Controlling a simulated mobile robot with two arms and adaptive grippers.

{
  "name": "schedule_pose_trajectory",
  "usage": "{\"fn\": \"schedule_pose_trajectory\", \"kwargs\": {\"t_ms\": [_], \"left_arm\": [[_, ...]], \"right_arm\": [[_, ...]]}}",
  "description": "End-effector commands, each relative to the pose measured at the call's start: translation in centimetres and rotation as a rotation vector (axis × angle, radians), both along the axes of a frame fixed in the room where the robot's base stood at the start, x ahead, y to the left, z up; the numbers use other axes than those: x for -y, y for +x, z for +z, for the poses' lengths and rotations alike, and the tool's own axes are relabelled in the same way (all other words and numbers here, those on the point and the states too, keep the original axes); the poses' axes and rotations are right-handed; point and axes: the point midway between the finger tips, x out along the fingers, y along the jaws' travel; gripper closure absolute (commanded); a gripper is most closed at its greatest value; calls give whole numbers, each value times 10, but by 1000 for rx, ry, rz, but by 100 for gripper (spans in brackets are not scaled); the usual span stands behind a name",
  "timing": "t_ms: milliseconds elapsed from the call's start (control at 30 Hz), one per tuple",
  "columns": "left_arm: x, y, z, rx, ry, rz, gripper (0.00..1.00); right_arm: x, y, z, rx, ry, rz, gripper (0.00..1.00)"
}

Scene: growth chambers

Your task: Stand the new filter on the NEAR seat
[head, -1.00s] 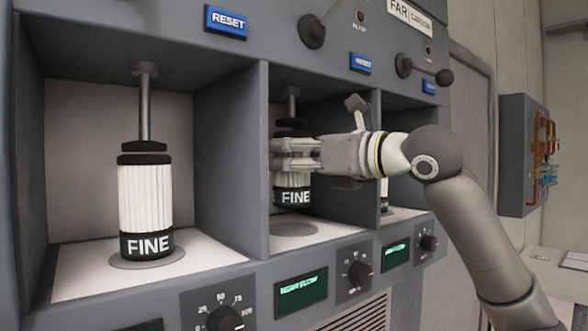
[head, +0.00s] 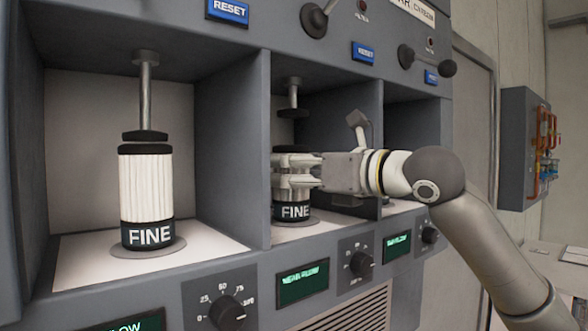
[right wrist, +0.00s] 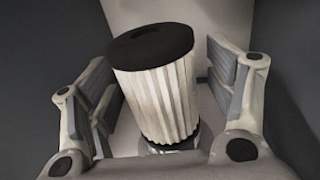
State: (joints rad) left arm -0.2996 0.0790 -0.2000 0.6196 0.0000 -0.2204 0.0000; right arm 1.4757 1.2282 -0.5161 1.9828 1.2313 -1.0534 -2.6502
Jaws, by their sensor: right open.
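A white pleated filter with a black band marked FINE (head: 293,211) stands upright in the middle bay, its base at the round seat (head: 312,222). My right gripper (head: 297,172) is around its upper part, reaching in from the right. In the right wrist view the filter (right wrist: 162,95) shows its black top cap between the two fingers, with gaps on both sides, so the gripper is open. A rod with a black disc (head: 293,113) hangs above the filter, apart from it. The display below this bay (head: 302,285) seems to read NEAR FLOW. My left gripper is out of view.
Another FINE filter (head: 147,195) stands in the left bay under its own rod and disc (head: 145,136). Grey dividers (head: 232,150) flank the middle bay closely. Dark knobs (head: 228,313) line the front below; blue RESET buttons (head: 228,10) and levers (head: 315,20) sit above.

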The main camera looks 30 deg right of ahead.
Motion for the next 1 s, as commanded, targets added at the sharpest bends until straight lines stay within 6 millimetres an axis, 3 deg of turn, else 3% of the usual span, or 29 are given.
{"fn": "schedule_pose_trajectory", "kwargs": {"t_ms": [267, 733, 1000], "left_arm": [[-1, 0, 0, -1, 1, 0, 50], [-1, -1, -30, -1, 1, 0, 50], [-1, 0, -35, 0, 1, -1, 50]], "right_arm": [[1, -2, 3, 1, 0, 0, 24], [26, -90, 0, 2, 0, -3, 24], [32, -114, 2, 0, 1, 0, 24]]}}
